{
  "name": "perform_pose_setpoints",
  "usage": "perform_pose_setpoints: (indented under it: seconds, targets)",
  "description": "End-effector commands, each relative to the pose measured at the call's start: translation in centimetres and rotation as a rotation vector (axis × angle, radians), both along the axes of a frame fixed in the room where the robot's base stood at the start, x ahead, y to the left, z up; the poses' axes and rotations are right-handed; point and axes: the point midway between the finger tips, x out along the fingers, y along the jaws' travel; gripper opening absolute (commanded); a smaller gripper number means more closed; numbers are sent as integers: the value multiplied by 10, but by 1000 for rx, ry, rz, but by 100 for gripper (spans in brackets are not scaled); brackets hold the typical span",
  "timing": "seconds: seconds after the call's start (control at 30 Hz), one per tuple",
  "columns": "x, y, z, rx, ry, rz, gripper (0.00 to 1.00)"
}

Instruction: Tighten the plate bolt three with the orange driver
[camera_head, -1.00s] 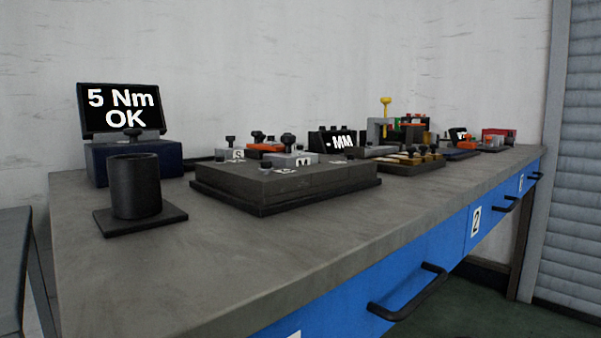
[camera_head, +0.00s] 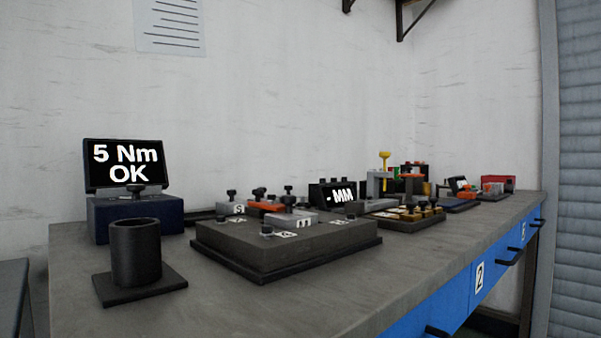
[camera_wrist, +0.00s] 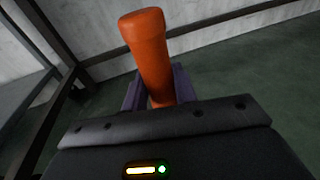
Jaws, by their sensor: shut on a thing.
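My gripper (camera_wrist: 159,95) shows only in the wrist view. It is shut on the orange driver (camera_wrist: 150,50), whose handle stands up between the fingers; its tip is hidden. The driver is over the green floor, away from the bench top. The dark plate block (camera_head: 285,258) sits on the bench in the head view, with small knobs or bolts and white number labels on top. Which one is bolt three cannot be read. A display (camera_head: 125,164) on a blue box reads "5 Nm OK".
An empty-looking black cup holder (camera_head: 136,252) stands at the bench's front left. A gauge display (camera_head: 340,195) reads "- MM". Fixtures with a yellow-topped tool (camera_head: 384,168) and a red bin (camera_head: 497,183) are farther right.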

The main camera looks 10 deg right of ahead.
Motion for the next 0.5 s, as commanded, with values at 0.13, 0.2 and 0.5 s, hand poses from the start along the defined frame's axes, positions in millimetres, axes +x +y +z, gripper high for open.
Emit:
perform_pose_setpoints:
  seconds: [0.13, 0.2, 0.5]
  targets:
    - [2, -6, 36, 3, -2, -25, 0]
    - [3, -9, 49, 3, -3, -39, 0]
    - [8, -23, 101, 4, -6, -98, 0]
